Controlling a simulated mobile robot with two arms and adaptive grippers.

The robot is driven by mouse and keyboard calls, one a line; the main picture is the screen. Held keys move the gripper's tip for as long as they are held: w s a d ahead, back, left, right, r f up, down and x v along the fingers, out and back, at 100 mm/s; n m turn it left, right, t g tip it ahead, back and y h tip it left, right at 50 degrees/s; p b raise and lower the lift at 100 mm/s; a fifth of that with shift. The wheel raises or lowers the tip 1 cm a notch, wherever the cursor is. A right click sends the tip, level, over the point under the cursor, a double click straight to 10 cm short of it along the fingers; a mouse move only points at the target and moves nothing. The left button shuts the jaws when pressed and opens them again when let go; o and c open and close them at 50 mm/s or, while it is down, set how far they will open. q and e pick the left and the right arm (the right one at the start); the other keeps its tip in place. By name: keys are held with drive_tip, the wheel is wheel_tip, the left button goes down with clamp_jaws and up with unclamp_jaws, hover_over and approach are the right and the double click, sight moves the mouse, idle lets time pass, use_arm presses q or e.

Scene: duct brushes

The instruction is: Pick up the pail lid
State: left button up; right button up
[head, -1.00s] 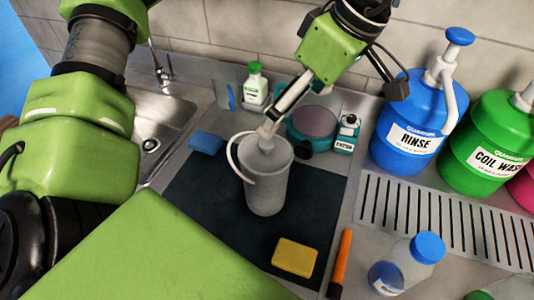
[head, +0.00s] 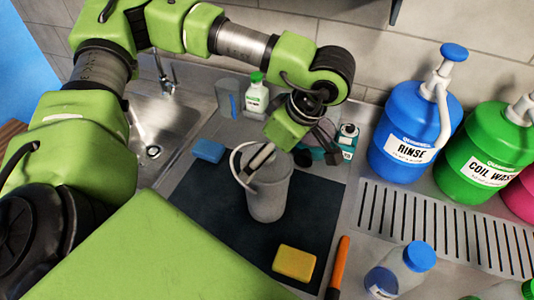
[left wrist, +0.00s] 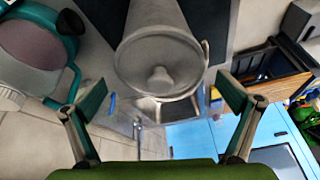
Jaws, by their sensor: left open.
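A grey pail (head: 268,203) stands upright on a black mat, its pale wire handle hanging on its left side. The grey pail lid (left wrist: 160,52) with a round central knob (left wrist: 160,80) sits on top of the pail in the left wrist view. My left gripper (left wrist: 160,110) is open and empty, its two fingers spread to either side of the knob's line and apart from it. In the head view the gripper is at the pail's top and hides part of the lid. My right gripper is not in view.
The black mat (head: 215,205) also holds a yellow sponge (head: 294,263). A blue sponge (head: 208,151), a green-capped bottle (head: 256,96) and a teal container stand behind. Blue (head: 408,130) and green jugs stand at the right. An orange-handled tool (head: 338,265) lies near the front.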

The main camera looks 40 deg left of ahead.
use_arm(q)
drive_tip(key=shift+f, duration=0.15)
drive_tip(key=c, duration=1.2)
